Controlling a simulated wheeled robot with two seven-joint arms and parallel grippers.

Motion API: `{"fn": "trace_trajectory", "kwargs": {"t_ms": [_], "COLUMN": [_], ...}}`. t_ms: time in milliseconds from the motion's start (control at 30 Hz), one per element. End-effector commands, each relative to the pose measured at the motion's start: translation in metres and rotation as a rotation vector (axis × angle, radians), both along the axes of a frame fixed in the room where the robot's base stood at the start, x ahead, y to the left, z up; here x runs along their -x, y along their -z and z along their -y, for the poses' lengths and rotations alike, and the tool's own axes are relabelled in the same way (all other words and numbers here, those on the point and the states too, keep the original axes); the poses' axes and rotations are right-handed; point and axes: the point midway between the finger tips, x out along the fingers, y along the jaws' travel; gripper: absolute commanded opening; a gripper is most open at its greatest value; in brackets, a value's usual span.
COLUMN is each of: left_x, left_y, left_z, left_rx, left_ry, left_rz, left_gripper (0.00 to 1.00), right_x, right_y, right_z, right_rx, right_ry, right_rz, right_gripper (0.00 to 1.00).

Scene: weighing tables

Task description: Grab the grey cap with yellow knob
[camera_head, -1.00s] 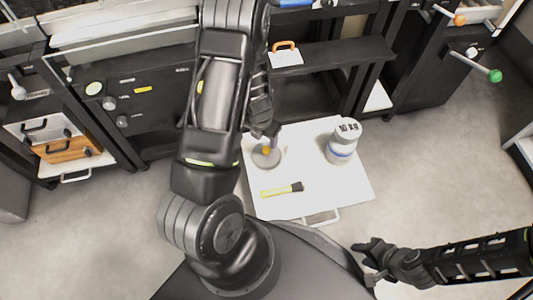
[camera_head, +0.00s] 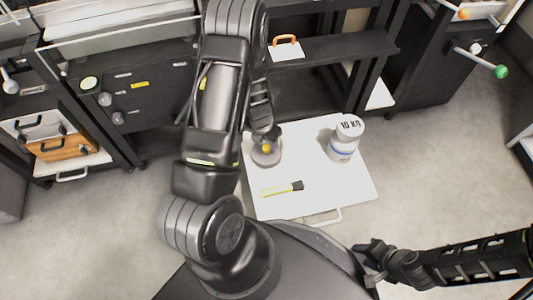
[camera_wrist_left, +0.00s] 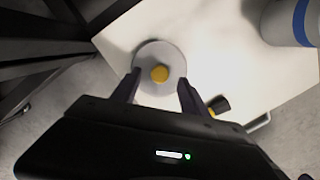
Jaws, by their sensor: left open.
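The grey cap (camera_head: 264,159) is a round disc with a yellow knob (camera_head: 267,148) in its middle, lying on the white board (camera_head: 315,190). In the left wrist view the cap (camera_wrist_left: 147,54) and its knob (camera_wrist_left: 160,73) show just beyond and between the fingertips. My left gripper (camera_head: 264,138) is open above the cap; its two fingers (camera_wrist_left: 159,82) stand apart on either side of the knob, with nothing held. The arm hides part of the board's left side. My right gripper (camera_head: 364,258) is off the board at lower right; its jaws are unclear.
A white 10 kg weight (camera_head: 344,140) with a blue band stands on the board, right of the cap. A yellow-and-black handled tool (camera_head: 282,188) lies in front of the cap. Dark shelving (camera_head: 330,57) stands behind the board. The floor to the right is clear.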

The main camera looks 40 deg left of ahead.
Motion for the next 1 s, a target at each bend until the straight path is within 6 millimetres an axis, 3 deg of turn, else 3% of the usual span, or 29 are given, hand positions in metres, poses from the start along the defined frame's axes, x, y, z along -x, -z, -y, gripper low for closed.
{"fn": "trace_trajectory", "kwargs": {"t_ms": [33,200,800,1000], "left_x": [0.0,-0.004,-0.003,-0.003], "left_y": [0.015,0.027,0.026,0.026], "left_z": [-0.001,-0.001,-0.001,-0.001], "left_rx": [0.0,0.001,0.001,0.001], "left_ry": [-0.001,0.0,0.0,0.0], "left_rz": [-0.001,0.0,-0.001,-0.001], "left_gripper": [0.52,0.52,0.52,0.37], "right_x": [-0.001,-0.002,-0.003,-0.003], "right_y": [0.012,0.018,0.016,0.016], "right_z": [0.0,0.0,0.0,0.0], "right_rx": [0.0,0.001,0.001,0.001], "right_ry": [0.001,0.003,0.004,0.004], "right_rz": [0.002,0.006,0.008,0.008], "right_gripper": [0.4,0.4,0.4,0.4]}}
